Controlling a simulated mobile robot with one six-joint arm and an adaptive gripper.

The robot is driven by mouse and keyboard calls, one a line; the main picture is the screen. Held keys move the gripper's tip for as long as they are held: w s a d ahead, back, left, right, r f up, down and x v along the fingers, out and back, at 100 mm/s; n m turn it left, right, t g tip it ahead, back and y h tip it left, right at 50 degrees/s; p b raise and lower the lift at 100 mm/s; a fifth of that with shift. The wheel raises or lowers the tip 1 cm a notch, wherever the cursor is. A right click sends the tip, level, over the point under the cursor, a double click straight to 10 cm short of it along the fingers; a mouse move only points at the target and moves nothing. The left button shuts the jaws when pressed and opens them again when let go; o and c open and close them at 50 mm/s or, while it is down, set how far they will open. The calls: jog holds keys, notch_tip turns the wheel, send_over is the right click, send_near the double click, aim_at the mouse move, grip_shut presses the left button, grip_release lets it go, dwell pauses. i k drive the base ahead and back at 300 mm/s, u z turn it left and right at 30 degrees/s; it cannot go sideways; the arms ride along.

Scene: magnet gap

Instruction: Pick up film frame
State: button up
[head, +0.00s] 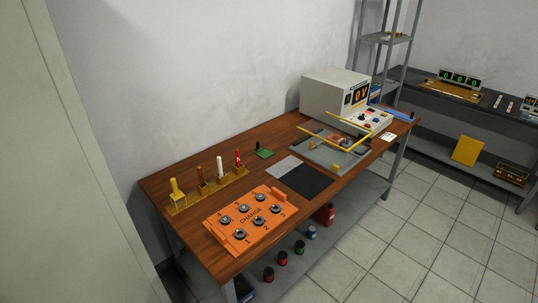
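I cannot single out a film frame with certainty at this size. A dark flat sheet (304,181) and a light grey flat sheet (284,165) lie side by side on the wooden bench (202,254). To the right, a grey base plate (314,152) carries yellow bars (321,141) and small parts too small to make out. My gripper is not in this view.
An orange board (228,228) with several round sockets lies at the bench's near end. A grey instrument (326,95) stands at the far end. Several small containers (283,258) sit underneath. Tiled floor at right is clear.

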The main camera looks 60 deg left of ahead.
aim_at(265, 153)
jog(key=u, duration=0.05)
jog(key=i, duration=2.05)
jog(key=z, duration=1.2)
jog(key=k, duration=0.1)
jog(key=u, duration=3.65)
